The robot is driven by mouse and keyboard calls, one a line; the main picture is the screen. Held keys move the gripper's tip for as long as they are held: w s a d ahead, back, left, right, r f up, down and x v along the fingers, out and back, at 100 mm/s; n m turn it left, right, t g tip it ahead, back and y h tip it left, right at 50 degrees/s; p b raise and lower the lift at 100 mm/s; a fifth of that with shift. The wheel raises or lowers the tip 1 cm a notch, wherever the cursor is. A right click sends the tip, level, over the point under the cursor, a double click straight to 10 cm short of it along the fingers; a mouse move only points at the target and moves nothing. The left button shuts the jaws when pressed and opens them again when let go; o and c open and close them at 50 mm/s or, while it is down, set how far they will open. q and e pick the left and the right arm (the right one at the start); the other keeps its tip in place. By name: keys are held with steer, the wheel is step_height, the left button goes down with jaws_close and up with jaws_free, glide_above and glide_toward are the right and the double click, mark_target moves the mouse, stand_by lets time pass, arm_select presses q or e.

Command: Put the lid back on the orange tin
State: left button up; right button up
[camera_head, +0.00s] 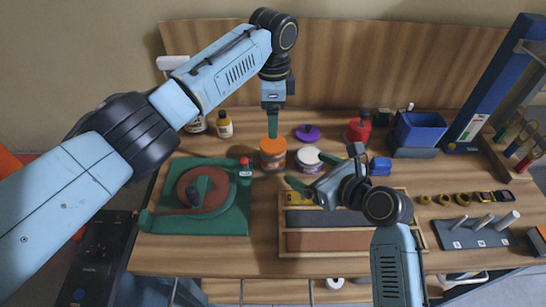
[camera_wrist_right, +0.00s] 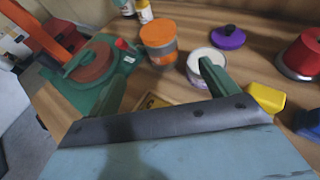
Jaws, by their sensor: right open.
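The orange tin (camera_head: 272,160) stands upright at the back middle of the table. Its top is covered by a flat orange disc that looks like its lid (camera_wrist_right: 158,32), seemingly level. My left gripper (camera_head: 272,132) points down over the tin's far side; its fingers line up in view, so I cannot tell their opening or whether they touch the lid. My right gripper (camera_head: 308,172) is open and empty, in front of the tins. Its fingers also show in the right wrist view (camera_wrist_right: 160,85), one overlapping the pale-topped tin (camera_wrist_right: 198,66).
A purple knobbed lid (camera_head: 307,132) lies behind the pale-topped tin. A green base with a reddish disc (camera_head: 245,215) is at left. A divided wooden tray (camera_head: 283,235) is in front. A red container (camera_head: 358,131) and blue bin (camera_head: 419,129) stand right. Bottles (camera_head: 224,125) stand behind left.

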mark_target(281, 155)
arm_select(q)
steer(key=shift+w+f, duration=0.1)
steer(key=shift+w, duration=0.05)
arm_select(e)
steer(key=shift+w+a+f, duration=0.25)
steer(key=shift+w+a, duration=0.05)
steer(key=shift+w, duration=0.2)
steer(key=x, duration=1.2)
steer(key=shift+w+f, duration=0.15)
